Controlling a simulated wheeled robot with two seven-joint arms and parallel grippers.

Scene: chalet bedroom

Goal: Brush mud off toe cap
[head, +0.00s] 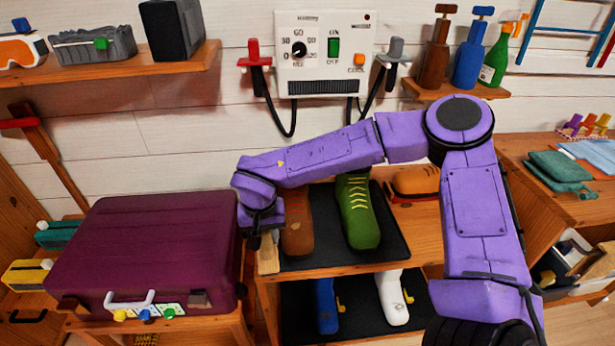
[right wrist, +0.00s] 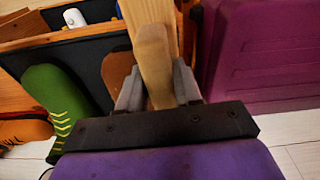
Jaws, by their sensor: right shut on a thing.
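My right gripper (head: 262,232) is at the left end of the shoe shelf, beside the brown boot (head: 298,232). In the right wrist view its fingers (right wrist: 158,88) are shut on a pale wooden handle (right wrist: 152,62), which looks like the brush's. I see no bristles. The brown boot also shows in the right wrist view (right wrist: 117,72), just left of the handle and partly hidden by a finger. My arm hides part of the boot in the head view. I cannot make out mud on its toe cap. My left gripper is not in view.
A green boot (head: 357,222) stands right of the brown one on a black mat (head: 392,250), with an orange shoe (head: 415,180) further right. Blue (head: 326,305) and white (head: 392,300) boots stand below. A purple suitcase (head: 150,250) sits close on the left.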

